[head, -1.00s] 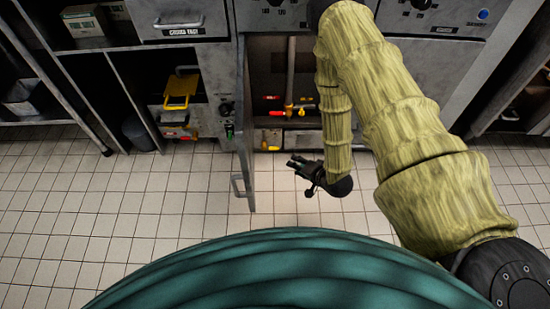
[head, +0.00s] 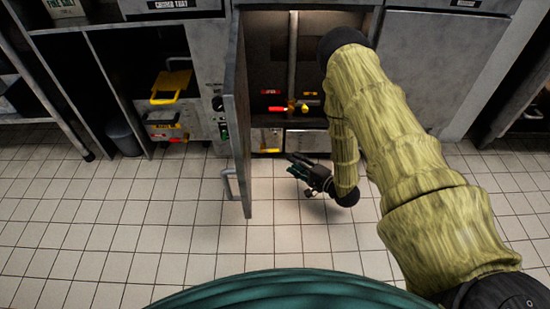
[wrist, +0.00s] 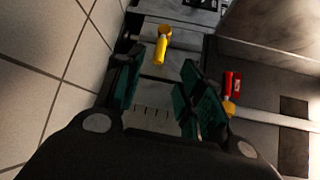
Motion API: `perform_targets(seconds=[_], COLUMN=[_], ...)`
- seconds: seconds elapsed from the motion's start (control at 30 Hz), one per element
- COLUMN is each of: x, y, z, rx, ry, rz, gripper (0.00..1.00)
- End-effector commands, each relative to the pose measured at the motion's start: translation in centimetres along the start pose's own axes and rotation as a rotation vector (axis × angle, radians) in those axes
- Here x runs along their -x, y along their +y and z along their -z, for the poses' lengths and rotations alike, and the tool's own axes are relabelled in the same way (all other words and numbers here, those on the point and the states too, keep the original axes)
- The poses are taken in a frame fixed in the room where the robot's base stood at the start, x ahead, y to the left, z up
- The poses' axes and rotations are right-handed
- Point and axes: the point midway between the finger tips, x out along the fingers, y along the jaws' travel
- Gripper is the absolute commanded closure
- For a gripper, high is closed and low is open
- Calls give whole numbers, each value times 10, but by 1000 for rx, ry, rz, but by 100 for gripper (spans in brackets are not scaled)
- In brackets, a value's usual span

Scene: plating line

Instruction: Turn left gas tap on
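In the head view, an open cabinet bay holds a vertical pipe (head: 292,55) with a brass fitting (head: 291,107). My gripper (head: 292,164) is low in front of the bay, pointing left. In the wrist view its green-padded fingers (wrist: 160,95) are apart with nothing between them. A yellow tap handle (wrist: 161,51) lies ahead of them. A red handle (wrist: 231,82) is beside the right finger; I cannot tell whether they touch.
An open cabinet door (head: 236,120) with a bar handle (head: 229,184) stands left of my gripper. The tiled floor (head: 120,220) in front is clear.

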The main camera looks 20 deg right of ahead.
Motion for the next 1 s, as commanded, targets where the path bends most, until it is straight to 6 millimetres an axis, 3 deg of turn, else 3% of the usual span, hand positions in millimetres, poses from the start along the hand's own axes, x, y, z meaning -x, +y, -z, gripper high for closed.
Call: perform_targets(seconds=[0.17,0.7,1.0], x=[-11,-87,-107], y=[2,4,1], z=[0,0,0], rx=[-4,-2,-3], ry=[-5,-6,-4], rz=[5,4,4], gripper=[62,62,62])
